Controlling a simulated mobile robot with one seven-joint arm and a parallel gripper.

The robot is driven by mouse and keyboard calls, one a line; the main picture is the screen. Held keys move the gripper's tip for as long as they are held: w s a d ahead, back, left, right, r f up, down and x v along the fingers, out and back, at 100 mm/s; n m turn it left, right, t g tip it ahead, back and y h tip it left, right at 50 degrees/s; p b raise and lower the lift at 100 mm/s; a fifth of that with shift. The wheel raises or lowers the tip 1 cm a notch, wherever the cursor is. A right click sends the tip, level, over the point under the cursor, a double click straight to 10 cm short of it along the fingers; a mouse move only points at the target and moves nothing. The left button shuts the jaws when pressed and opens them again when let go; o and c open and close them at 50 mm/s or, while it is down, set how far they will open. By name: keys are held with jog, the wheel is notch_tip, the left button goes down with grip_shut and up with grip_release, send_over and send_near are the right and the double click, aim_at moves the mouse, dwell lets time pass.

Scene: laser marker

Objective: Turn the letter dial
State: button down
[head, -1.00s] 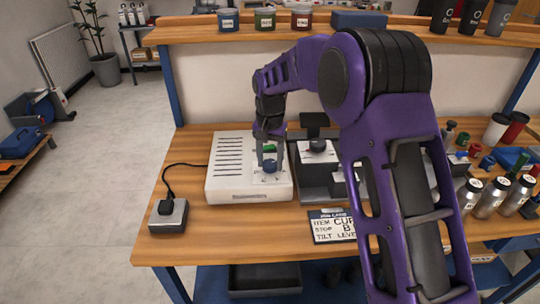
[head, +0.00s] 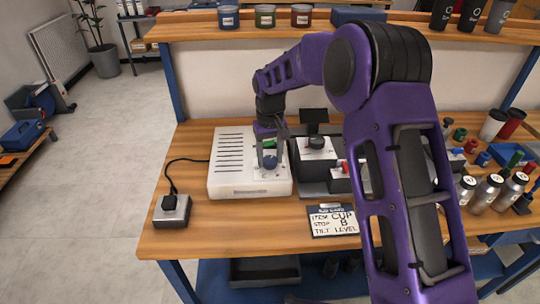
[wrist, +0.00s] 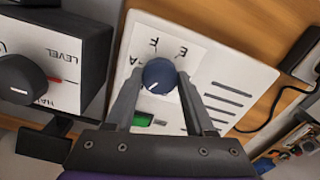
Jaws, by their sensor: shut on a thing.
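The letter dial is a round blue knob (wrist: 158,76) with a short white mark, on a white lettered plate (wrist: 190,52) on top of the white control box (head: 228,180). In the wrist view, its white mark points toward the lower left. Letters such as A, F and E show around it; others are hidden by my fingers. My gripper (wrist: 160,78) is shut on the blue knob, one finger on each side. In the head view my gripper (head: 271,158) stands above the box's right part.
A green switch (wrist: 142,118) sits beside the dial. A dark machine with a black LEVEL knob (wrist: 22,78) stands right of the box in the head view. A small cabled box (head: 172,211) stands front left.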

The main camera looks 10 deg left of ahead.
dwell(0.4)
jog(key=shift+c, duration=1.3)
grip_release()
notch_tip(320, 180, up, 18)
jog(key=p, duration=0.2)
jog(key=shift+f, duration=0.25)
notch_tip(320, 180, up, 7)
jog(key=p, duration=0.2)
send_over(270, 159)
